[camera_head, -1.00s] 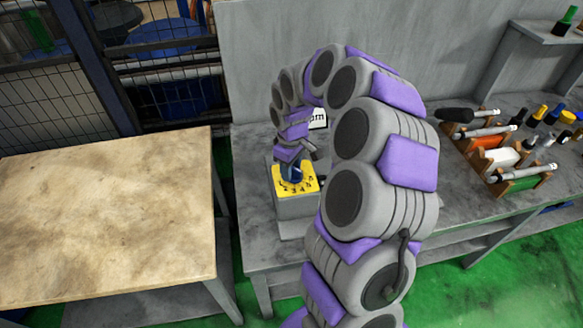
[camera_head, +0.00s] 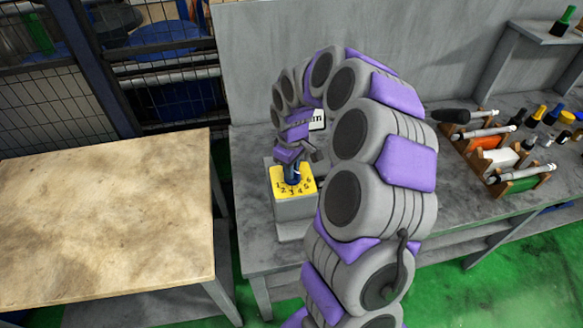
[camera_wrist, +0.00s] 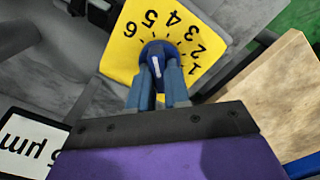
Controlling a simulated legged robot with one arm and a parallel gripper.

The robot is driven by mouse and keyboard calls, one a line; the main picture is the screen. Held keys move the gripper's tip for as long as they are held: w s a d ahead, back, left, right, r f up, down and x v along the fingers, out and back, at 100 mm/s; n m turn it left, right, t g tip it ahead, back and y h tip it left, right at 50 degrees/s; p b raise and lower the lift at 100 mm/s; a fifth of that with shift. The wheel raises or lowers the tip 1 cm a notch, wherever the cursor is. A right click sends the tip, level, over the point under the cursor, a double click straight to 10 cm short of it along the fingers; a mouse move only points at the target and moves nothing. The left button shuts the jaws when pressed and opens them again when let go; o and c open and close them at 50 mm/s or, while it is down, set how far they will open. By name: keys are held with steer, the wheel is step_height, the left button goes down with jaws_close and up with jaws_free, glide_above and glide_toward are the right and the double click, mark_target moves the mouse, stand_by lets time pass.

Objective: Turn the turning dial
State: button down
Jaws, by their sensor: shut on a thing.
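The turning dial is a small round blue knob (camera_wrist: 155,52) with a white pointer line, set in a yellow plate (camera_head: 302,188) marked 1 to 6. The plate tops a grey box (camera_head: 293,210) on the workbench. My gripper (camera_wrist: 160,82) is shut on the blue knob, with one blue-grey finger on each side. In the head view my gripper (camera_head: 291,172) comes down on the knob from above and partly hides it. In the wrist view the white line runs roughly toward the numbers on the far side, near 5 or 6. The exact setting is hard to tell.
The grey workbench (camera_head: 258,247) carries a white label (camera_head: 317,119) behind my arm. Racks with tools (camera_head: 492,150) and several bottles stand at the right. A beige-topped table (camera_head: 105,220) stands at the left, with a gap between it and the bench.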

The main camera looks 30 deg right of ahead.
steer(key=shift+w, duration=0.1)
steer(key=shift+d+r+m+p, duration=0.1)
steer(key=shift+m+p, duration=0.5)
steer(key=shift+m, duration=0.5)
steer(key=shift+m+p, duration=0.75)
steer(key=shift+m, duration=0.95)
steer(key=shift+w, duration=0.1)
steer(key=c, duration=1.3)
jaws_free()
steer(key=shift+o, duration=1.1)
step_height(320, 180, up, 17)
steer(key=p, duration=0.3)
